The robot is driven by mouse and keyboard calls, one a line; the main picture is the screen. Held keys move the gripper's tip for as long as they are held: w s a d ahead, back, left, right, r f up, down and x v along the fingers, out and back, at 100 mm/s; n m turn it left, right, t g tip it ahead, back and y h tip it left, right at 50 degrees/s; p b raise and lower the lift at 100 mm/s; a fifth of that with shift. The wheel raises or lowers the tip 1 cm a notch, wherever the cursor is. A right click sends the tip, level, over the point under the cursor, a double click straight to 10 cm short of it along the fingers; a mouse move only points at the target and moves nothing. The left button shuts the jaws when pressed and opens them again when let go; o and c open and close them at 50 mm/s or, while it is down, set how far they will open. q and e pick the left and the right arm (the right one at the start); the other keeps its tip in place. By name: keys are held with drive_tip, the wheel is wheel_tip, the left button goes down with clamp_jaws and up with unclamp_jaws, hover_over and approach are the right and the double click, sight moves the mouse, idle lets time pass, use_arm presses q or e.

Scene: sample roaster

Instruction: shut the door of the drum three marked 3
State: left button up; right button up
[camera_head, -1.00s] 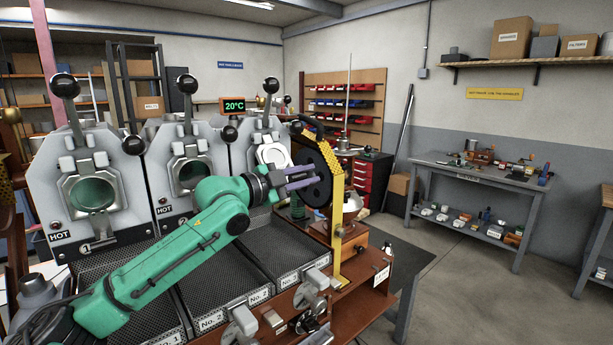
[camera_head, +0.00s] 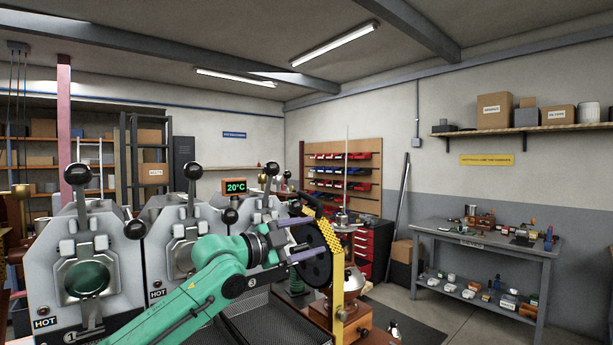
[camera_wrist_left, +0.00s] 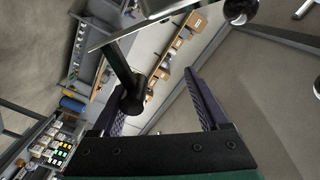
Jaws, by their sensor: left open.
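Drum three (camera_head: 246,207) is the rightmost of the grey roaster drums in the head view. Its upright lever has a black ball knob (camera_head: 272,169). In the left wrist view, a dark rod with a black ball end (camera_wrist_left: 132,103) shows beside the left finger of the open gripper (camera_wrist_left: 155,88).
Drum one (camera_head: 90,245) and drum two (camera_head: 172,240), marked HOT, stand to the left. Open floor lies right, before a grey workbench (camera_head: 485,240).

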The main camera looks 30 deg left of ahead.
use_arm(q)
wheel_tip(320, 180, up, 15)
drive_tip(key=p, duration=0.4)
drive_tip(key=shift+a, duration=0.3)
drive_tip(key=shift+w+a+f, duration=0.1)
drive_tip(key=shift+a+f, duration=0.05)
drive_tip(key=shift+f, duration=0.05)
